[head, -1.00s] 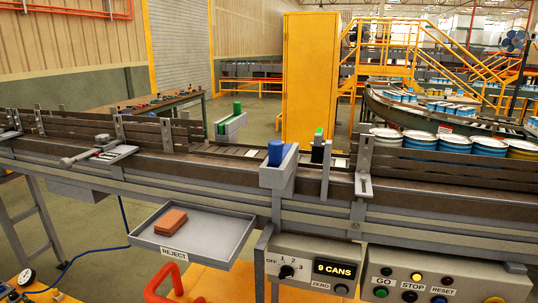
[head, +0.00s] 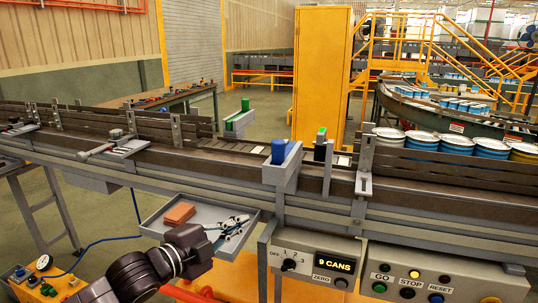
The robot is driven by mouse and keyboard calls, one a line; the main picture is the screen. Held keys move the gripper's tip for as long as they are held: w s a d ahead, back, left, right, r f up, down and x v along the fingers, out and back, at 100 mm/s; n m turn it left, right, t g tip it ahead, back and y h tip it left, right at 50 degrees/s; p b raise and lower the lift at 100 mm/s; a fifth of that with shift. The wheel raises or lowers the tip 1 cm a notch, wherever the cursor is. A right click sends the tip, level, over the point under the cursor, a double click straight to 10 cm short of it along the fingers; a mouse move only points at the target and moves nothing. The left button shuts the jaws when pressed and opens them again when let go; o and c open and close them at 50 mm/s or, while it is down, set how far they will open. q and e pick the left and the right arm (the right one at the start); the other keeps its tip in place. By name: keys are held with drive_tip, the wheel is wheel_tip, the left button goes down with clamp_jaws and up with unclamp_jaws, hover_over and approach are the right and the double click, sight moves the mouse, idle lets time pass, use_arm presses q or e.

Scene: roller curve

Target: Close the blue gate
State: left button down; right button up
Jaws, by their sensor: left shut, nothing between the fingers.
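The blue gate's blue knob (head: 279,152) stands upright on a grey block (head: 282,175) at the near side of the roller line in the head view. A green knob (head: 245,104) on a similar grey block (head: 240,123) stands at the far side. My left gripper (head: 240,222) is shut and empty over the right part of the reject tray (head: 160,231), below and left of the blue knob and apart from it. I cannot tell its exact height above the tray. My right gripper is not in view.
A brown brick (head: 179,213) lies in the reject tray. A control panel (head: 312,262) reading 9 CANS hangs below the line. Cans (head: 456,144) queue at the right behind rails. A lever bracket (head: 118,146) sits on the left rail. The space above the blue knob looks clear.

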use_arm(q)
drive_tip(key=s+r+m+h, duration=0.2)
drive_tip(key=r+m, duration=0.1)
drive_tip(key=r, duration=0.4)
drive_tip(key=s+r+m+h, duration=0.1)
drive_tip(key=s+r+m, duration=0.2)
drive_tip(key=r, duration=0.4)
drive_tip(key=p+x, duration=0.1)
drive_tip(key=x, duration=0.3)
drive_tip(key=w+a+p+x, duration=0.1)
drive_tip(key=p+x, duration=0.1)
drive_tip(key=x, duration=0.3)
drive_tip(key=w+a+p+x, duration=0.1)
drive_tip(key=p+x, duration=0.1)
drive_tip(key=x, duration=0.2)
drive_tip(key=shift+w+d+r, duration=0.1)
